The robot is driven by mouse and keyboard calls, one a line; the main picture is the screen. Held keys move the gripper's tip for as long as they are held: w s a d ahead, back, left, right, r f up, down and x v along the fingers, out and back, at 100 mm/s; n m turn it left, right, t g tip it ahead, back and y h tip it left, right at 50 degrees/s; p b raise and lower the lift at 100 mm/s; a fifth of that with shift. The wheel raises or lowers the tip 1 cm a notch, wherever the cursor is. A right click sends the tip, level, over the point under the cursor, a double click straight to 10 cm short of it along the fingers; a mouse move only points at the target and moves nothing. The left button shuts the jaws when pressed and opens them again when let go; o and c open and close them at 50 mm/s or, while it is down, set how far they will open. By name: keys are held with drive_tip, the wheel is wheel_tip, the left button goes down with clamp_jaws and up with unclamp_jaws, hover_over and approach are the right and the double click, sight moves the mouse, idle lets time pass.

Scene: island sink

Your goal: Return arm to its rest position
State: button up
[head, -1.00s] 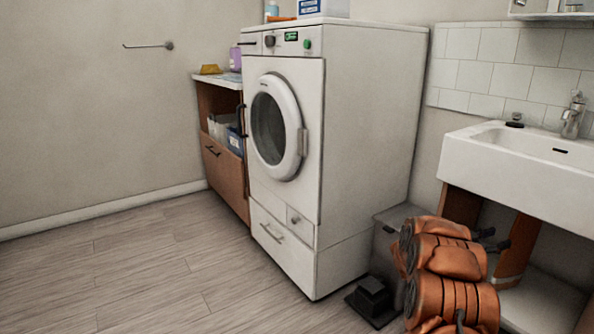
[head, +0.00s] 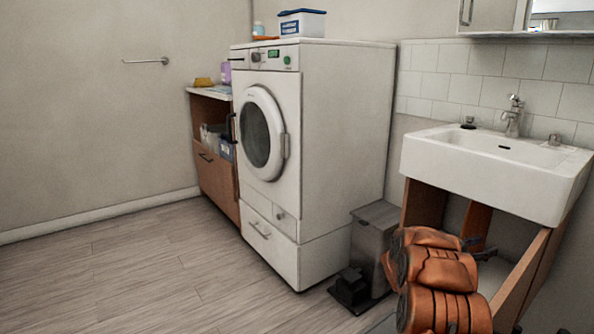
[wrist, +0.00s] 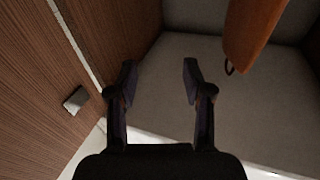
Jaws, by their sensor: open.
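My orange arm shows at the lower right of the head view, in front of the open cabinet (head: 426,205) under the sink. My gripper (head: 487,247) is small and dark at its far end, partly hidden by the arm. In the wrist view my gripper (wrist: 159,78) has its two dark fingers well apart, with nothing between them. A grey surface lies behind the fingers. An orange object (wrist: 252,35) with a small dark loop hangs to the right of the fingers, apart from them.
A white sink (head: 490,165) is above the arm. A grey pedal bin (head: 372,240) and a white washing machine (head: 340,140) stand to the left. A wood panel (wrist: 40,90) with a small metal piece (wrist: 75,100) is left in the wrist view. The floor (head: 130,270) is clear at left.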

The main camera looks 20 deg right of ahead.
drive_tip(key=w+a+r+n+t+y+p, duration=0.6)
drive_tip(key=w+a+r+t+p, duration=0.35)
drive_tip(key=w+a+r, duration=0.4)
drive_tip(key=s+a+r+n+t+y+p, duration=0.1)
drive_tip(key=a+r+n+y+p, duration=0.35)
drive_tip(key=a, duration=0.85)
drive_tip(key=s+a+r+n+y+p, duration=0.1)
drive_tip(key=a+r+n+y+p, duration=0.1)
drive_tip(key=a+r+y+p, duration=0.75)
drive_tip(key=s+a+r+n+g+p, duration=0.2)
drive_tip(key=s+a+r+g+p, duration=0.15)
drive_tip(key=s+a, duration=0.6)
drive_tip(key=s+a+r+n+g+p, duration=0.25)
drive_tip(key=s+a+p, duration=0.25)
drive_tip(key=s+a, duration=0.45)
drive_tip(key=s+r+g+p, duration=0.3)
drive_tip(key=s+r+p, duration=0.1)
drive_tip(key=s, duration=1)
drive_tip(key=s+r+n+g+p, duration=0.1)
drive_tip(key=s+r+g+p, duration=0.2)
drive_tip(key=s, duration=1.1)
drive_tip(key=d+r+p, duration=0.1)
drive_tip(key=p, duration=0.2)
drive_tip(key=shift+s+r+h, duration=0.2)
drive_tip(key=shift+r+h, duration=0.15)
drive_tip(key=shift+h, duration=0.05)
drive_tip(key=shift+c, duration=0.9)
drive_tip(key=shift+a+n, duration=0.2)
drive_tip(key=shift+n, duration=0.1)
